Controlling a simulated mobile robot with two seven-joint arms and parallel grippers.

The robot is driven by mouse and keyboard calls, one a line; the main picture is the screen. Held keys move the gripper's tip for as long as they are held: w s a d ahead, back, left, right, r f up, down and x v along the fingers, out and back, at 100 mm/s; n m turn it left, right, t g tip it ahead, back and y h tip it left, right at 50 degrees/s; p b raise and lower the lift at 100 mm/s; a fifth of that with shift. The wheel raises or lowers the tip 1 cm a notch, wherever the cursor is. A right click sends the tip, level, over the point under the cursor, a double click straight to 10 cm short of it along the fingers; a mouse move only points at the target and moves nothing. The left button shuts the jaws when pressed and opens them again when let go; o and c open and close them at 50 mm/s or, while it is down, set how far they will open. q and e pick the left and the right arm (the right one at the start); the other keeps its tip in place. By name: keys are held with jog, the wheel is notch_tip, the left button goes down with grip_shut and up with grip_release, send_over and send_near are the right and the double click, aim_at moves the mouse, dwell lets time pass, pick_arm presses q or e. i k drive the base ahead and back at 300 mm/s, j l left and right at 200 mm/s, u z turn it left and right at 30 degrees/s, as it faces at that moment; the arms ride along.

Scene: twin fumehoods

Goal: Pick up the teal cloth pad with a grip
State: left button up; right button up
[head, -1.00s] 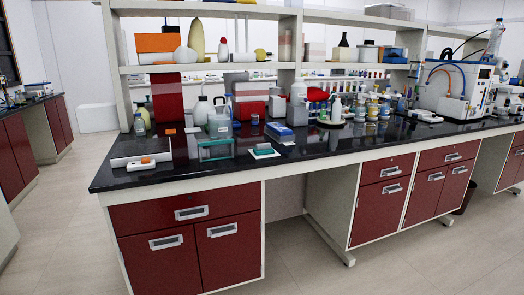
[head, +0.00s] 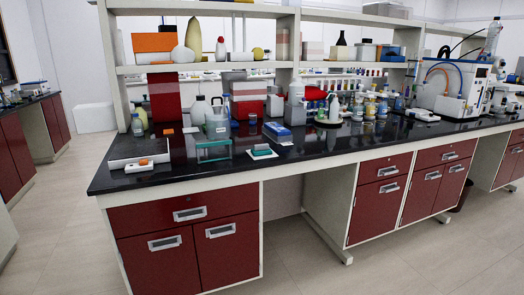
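A small teal pad (head: 262,150) lies on a white sheet (head: 253,156) on the black benchtop, near its front edge. It looks like the teal cloth pad, though it is small at this distance. It sits right of a clear box with teal edges (head: 214,151) and in front of a blue-and-white box (head: 278,130). Neither of my grippers shows in the head view.
The black bench (head: 330,147) has red drawers (head: 188,215) below and an open knee space in its middle. A white block with an orange item (head: 140,163) lies at the left end. Bottles crowd the back. The floor (head: 320,270) in front is clear.

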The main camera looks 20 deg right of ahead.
aim_at(262, 149)
jog(key=i+l+z, duration=0.15)
jog(key=i, duration=0.4)
jog(key=i+l+z, duration=0.15)
jog(key=i, duration=0.45)
